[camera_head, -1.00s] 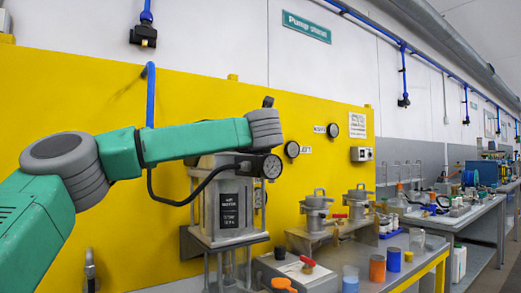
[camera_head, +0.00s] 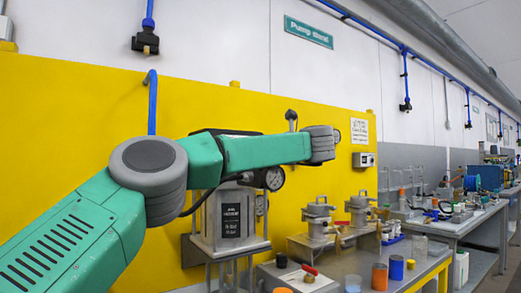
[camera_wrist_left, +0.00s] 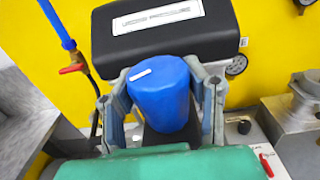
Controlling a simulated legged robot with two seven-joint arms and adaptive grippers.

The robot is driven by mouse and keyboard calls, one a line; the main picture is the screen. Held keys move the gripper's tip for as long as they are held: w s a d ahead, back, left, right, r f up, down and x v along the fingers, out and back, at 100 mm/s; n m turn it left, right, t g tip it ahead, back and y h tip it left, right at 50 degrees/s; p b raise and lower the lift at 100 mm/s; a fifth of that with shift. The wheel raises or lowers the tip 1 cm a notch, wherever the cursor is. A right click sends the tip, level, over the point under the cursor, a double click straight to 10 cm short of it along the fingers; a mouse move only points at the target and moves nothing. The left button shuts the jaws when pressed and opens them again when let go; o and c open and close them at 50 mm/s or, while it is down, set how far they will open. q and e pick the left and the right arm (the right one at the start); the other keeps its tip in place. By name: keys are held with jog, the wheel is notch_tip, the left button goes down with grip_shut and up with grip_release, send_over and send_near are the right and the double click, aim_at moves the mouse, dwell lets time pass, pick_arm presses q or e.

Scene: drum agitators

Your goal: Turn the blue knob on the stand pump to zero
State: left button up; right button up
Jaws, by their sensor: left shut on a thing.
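The blue knob (camera_wrist_left: 158,95) shows in the left wrist view, with a short white mark on its top at the left. My left gripper (camera_wrist_left: 160,108) is shut on it, one grey finger on each side. A black box (camera_wrist_left: 160,28) with a white label stands just behind the knob. In the head view the stand pump (camera_head: 225,222) is a grey unit with a black label on a metal frame, partly behind my green left arm. The knob and my left gripper do not show in the head view. My right gripper is in neither view.
A yellow panel (camera_head: 70,100) stands behind the pump. On the bench to the right are metal vessels (camera_head: 319,216), an orange jar (camera_head: 379,277) and a blue jar (camera_head: 396,267).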

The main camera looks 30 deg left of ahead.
pick_arm(q)
jog(key=shift+d+r, duration=0.1)
jog(key=shift+d, duration=0.1)
jog(key=o, duration=1.2)
jog(key=shift+d, duration=0.15)
jog(key=shift+d+r, duration=0.1)
jog(key=shift+d, duration=0.15)
jog(key=shift+d, duration=0.1)
